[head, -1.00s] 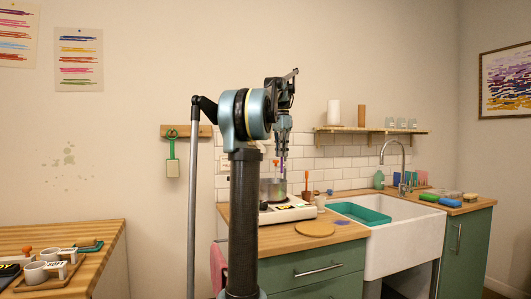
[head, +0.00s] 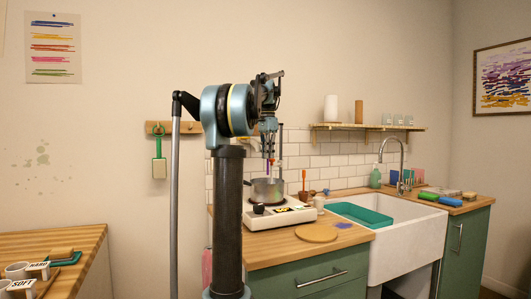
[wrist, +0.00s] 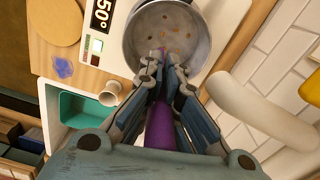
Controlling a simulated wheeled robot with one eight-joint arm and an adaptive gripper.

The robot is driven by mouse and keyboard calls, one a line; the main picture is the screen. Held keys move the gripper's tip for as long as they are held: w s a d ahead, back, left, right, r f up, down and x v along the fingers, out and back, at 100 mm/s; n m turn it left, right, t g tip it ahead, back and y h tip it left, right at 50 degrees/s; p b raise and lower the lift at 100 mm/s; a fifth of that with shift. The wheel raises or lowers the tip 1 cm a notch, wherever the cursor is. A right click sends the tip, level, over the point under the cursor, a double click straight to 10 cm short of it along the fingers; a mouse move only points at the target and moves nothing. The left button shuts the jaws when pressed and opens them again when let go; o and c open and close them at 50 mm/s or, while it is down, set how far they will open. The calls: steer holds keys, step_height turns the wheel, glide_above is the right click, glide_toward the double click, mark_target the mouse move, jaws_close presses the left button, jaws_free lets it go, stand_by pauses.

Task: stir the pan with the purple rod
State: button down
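The purple rod (wrist: 160,128) is between the closed fingers of my gripper (wrist: 163,75) in the wrist view. Its tip points toward the pan's interior. In the head view the rod (head: 267,170) hangs roughly upright below my gripper (head: 268,150), over the pan. The grey metal pan (head: 267,190) stands on the white hot plate (head: 282,218). In the wrist view the pan (wrist: 130,45) is round, with orange-brown specks on its grey inside. I cannot tell how deep the rod's tip reaches.
A round wooden board (head: 316,233) and a blue-purple smear lie on the counter in front. The white sink (head: 400,237) with a teal tray (head: 358,214) is to the right.

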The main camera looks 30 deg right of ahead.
steer(key=shift+s+f, duration=0.1)
steer(key=shift+f, duration=4.9)
steer(key=shift+w+d, duration=0.1)
steer(key=shift+w, duration=0.1)
